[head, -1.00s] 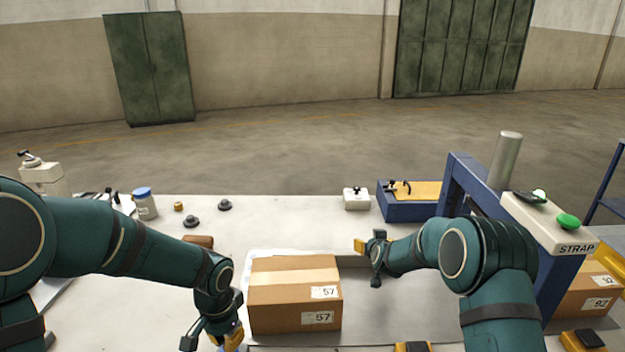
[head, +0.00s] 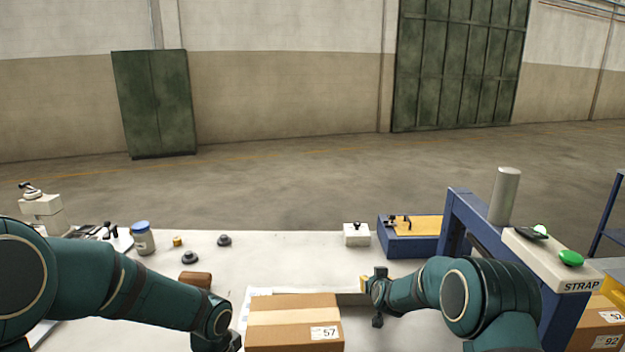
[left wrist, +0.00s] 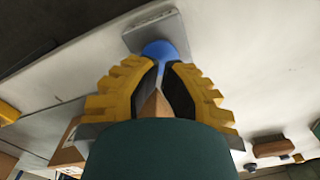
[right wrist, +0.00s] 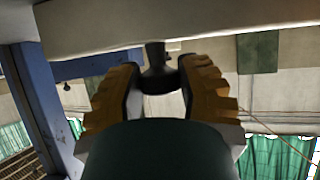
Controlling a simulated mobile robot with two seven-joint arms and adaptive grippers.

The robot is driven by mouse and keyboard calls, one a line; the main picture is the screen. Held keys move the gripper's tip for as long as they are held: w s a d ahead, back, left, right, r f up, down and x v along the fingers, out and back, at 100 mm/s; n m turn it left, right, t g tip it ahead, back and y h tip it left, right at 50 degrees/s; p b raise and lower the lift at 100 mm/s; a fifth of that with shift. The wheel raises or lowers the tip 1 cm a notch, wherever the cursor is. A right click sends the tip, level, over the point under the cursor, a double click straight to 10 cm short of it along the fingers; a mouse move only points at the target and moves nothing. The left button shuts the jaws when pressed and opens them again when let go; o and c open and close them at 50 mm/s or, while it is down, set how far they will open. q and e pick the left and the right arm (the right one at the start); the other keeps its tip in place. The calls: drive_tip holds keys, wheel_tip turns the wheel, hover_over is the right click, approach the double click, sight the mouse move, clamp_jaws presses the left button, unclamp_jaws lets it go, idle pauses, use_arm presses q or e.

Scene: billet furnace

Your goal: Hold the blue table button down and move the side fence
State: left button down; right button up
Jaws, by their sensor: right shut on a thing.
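The blue table button (left wrist: 165,50) shows in the left wrist view, on a grey bracket at the edge of the white table. My left gripper (left wrist: 160,68) has its fingertips close together right at the button and seemingly touching it; how far the button is pressed I cannot tell. In the head view this gripper is below the picture. My right gripper (right wrist: 158,75) is shut on a dark knob (right wrist: 157,57) below a pale bar, seemingly the side fence (right wrist: 200,22). In the head view the right gripper (head: 372,290) is right of and behind the carton, at the fence's end.
A carton marked 57 (head: 290,325) lies between my arms. A blue strapping frame (head: 460,215) with a green button (head: 571,258) stands at right. A white switch box (head: 357,234), a blue tray (head: 410,243), a jar (head: 143,238) and dark knobs stand on the back of the table.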

use_arm(q)
drive_tip(key=shift+f, duration=1.45)
use_arm(e)
drive_tip(key=shift+s, duration=2.45)
drive_tip(key=o, duration=1)
drive_tip(key=v, duration=0.6)
